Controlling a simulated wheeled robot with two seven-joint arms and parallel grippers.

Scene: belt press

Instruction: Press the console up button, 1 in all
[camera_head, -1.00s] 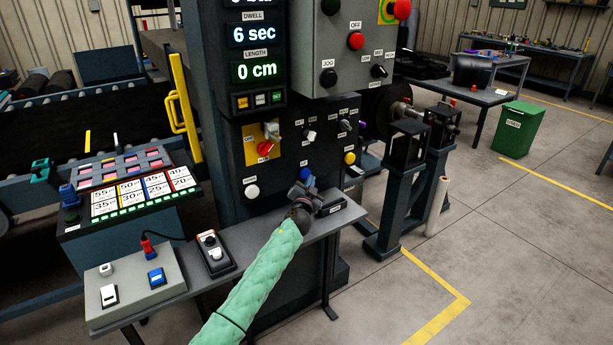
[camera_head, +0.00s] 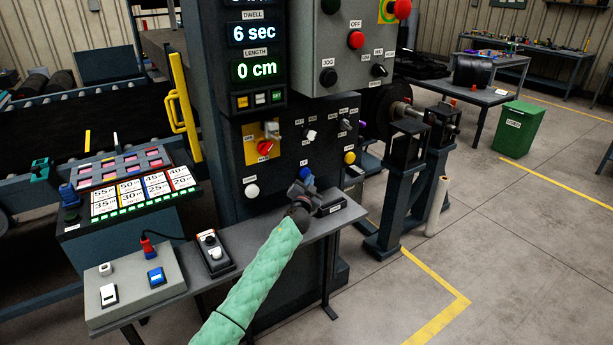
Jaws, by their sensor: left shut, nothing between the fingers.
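The console panel (camera_head: 283,150) is a dark upright face with several buttons and knobs. A blue button (camera_head: 306,173), under a small label too small to read surely, sits low on it. My left gripper (camera_head: 304,187), at the end of the green-sleeved arm, is shut and empty. It is right in front of and just below the blue button and overlaps it in the picture. I cannot tell whether the fingertips touch the button. My right gripper is not in view.
A white button (camera_head: 252,191) is left of my gripper, a yellow one (camera_head: 349,158) right of it. The grey shelf (camera_head: 270,243) below carries a pendant (camera_head: 213,252) and a switch box (camera_head: 135,284). A red knob (camera_head: 265,148) is above.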

